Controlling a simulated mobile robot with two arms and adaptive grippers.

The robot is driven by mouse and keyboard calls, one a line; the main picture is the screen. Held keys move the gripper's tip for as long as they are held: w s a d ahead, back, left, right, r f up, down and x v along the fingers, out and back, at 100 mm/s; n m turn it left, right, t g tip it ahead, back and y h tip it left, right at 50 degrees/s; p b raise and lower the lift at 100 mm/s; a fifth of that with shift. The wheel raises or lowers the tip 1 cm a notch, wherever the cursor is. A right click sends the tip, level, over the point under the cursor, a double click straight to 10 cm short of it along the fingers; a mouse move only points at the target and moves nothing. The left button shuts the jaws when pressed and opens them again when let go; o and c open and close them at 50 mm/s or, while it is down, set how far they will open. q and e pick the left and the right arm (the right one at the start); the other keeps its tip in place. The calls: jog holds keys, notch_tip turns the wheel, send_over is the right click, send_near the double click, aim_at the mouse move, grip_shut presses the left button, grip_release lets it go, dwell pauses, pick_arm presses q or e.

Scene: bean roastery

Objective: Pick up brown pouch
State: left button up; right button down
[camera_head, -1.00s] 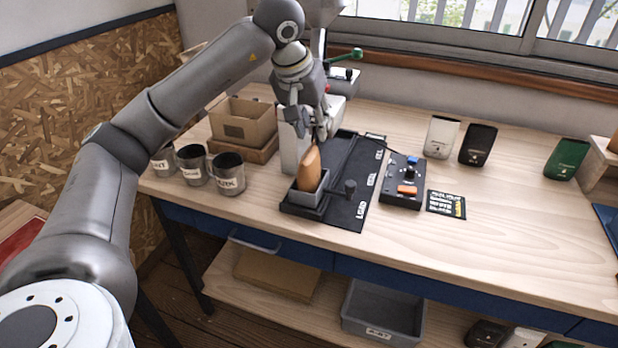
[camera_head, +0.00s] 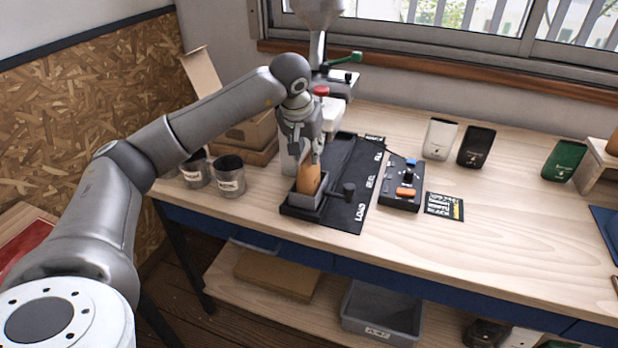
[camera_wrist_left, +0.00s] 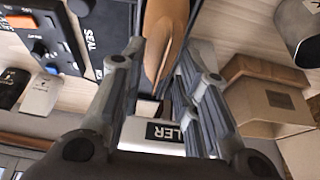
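The brown pouch (camera_head: 309,181) stands upright in a small grey holder (camera_head: 305,201) on the black loading board. It also shows in the left wrist view (camera_wrist_left: 165,38). My left gripper (camera_head: 307,153) is right above it, fingers pointing down, at the pouch's upper end. In the left wrist view my left gripper (camera_wrist_left: 163,62) is open, with a finger on either side of the pouch's tip. I cannot tell whether either finger touches it. My right gripper is not in view.
A filler machine (camera_head: 340,85) stands close behind the gripper. Metal cups (camera_head: 229,181) and a cardboard box (camera_head: 250,132) are at the left. A control box (camera_head: 402,180) sits right of the board. White (camera_head: 440,139), black (camera_head: 477,146) and green (camera_head: 563,161) pouches stand farther right.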

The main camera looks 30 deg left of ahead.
pick_arm(q)
jog(key=shift+f, duration=0.15)
grip_shut()
dwell(0.4)
